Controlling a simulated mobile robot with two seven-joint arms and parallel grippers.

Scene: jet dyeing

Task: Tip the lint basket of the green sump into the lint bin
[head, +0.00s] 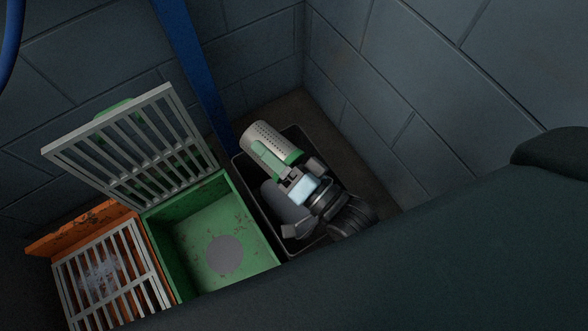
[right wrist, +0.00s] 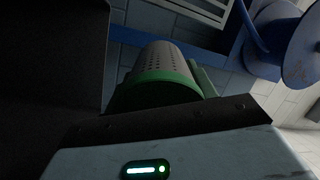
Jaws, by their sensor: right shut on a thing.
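The lint basket (head: 262,138) is a grey perforated cylinder with a green rim and handle. My right gripper (head: 292,178) is shut on it and holds it above the black lint bin (head: 239,173). The basket lies tilted, its perforated end toward the upper left and its green rim toward my gripper. In the right wrist view the basket (right wrist: 161,62) shows just beyond the gripper. The green sump (head: 190,232) is open, with a round grey disc on its floor. Its grate (head: 110,140) stands raised. The bin's inside is mostly hidden by my arm. My left gripper is out of view.
An orange sump (head: 93,222) with a closed grate (head: 113,271) and pale lint stands left of the green one. A blue post (head: 192,65) rises behind. Block walls close in the corner behind the bin. A blue reel (right wrist: 291,45) shows in the right wrist view.

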